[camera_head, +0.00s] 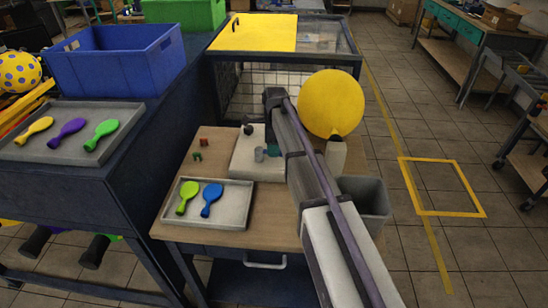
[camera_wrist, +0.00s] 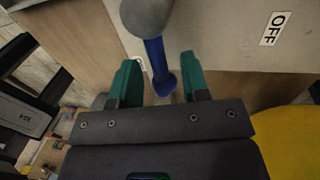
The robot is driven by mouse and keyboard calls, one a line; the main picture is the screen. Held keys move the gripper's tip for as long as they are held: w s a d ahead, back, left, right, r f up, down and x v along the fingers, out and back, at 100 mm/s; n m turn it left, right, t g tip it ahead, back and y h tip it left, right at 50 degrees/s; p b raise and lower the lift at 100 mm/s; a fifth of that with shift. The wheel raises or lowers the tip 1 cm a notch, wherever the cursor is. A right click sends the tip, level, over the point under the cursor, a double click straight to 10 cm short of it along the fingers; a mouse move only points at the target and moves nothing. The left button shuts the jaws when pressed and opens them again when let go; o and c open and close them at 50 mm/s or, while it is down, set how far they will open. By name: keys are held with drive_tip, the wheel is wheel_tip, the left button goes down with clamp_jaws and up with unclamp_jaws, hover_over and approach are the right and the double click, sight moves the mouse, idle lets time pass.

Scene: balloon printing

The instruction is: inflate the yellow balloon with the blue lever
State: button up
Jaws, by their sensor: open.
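The yellow balloon (camera_head: 330,103) is large, round and swollen, above a pale nozzle post (camera_head: 336,155) on the right of the white machine. A yellow surface, probably the balloon, also fills the lower right of the wrist view (camera_wrist: 298,152). The blue lever (camera_wrist: 156,58) with its grey round knob (camera_wrist: 147,16) shows in the wrist view. My gripper (camera_wrist: 161,64) is open, with its green fingers on either side of the lever's shaft and gaps visible. In the head view my arm hides much of the machine, and the lever cannot be made out clearly.
An OFF label (camera_wrist: 272,28) is on the machine's face. A grey tray (camera_head: 236,210) with a green and a blue balloon lies on the wooden table. A grey bin (camera_head: 368,200) stands right of my arm. Another tray (camera_head: 75,150) and a blue crate (camera_head: 118,62) are at left.

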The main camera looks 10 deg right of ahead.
clamp_jaws()
idle(0.3)
